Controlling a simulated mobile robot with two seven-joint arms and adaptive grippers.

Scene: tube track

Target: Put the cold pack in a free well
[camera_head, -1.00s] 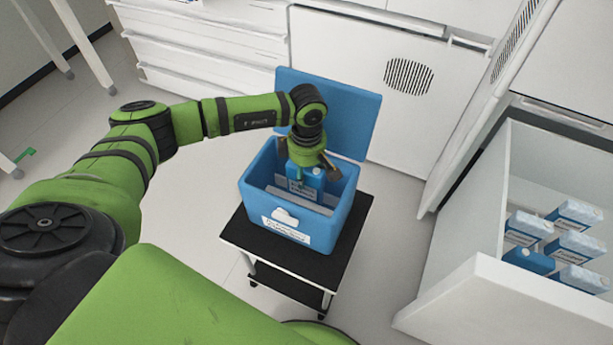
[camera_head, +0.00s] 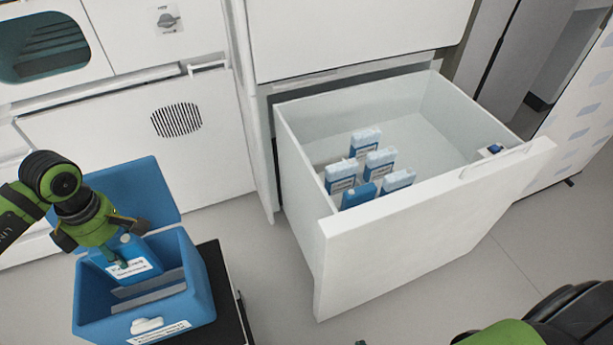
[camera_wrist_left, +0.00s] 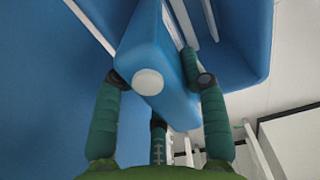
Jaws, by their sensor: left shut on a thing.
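The cold pack (camera_head: 130,258) is a blue slab with a white label and a pale round cap. It is tilted in the mouth of the open blue cool box (camera_head: 88,305), its lower part partly inside. My left gripper (camera_head: 105,240) is shut on its cap end. In the left wrist view the pack (camera_wrist_left: 158,50) runs away between the dark green fingers (camera_wrist_left: 157,105), its white cap facing the camera. Pale dividers (camera_head: 150,282) stand in the box beside the pack; its lower end and the bottoms of the spaces are hidden. My right gripper is out of view.
The box stands on a small black-topped cart (camera_head: 222,290), its lid (camera_head: 140,190) raised behind. An open white drawer (camera_head: 420,230) to the right holds several frosted blue packs (camera_head: 380,160) and a plain blue one (camera_head: 358,196). Much of its floor is clear.

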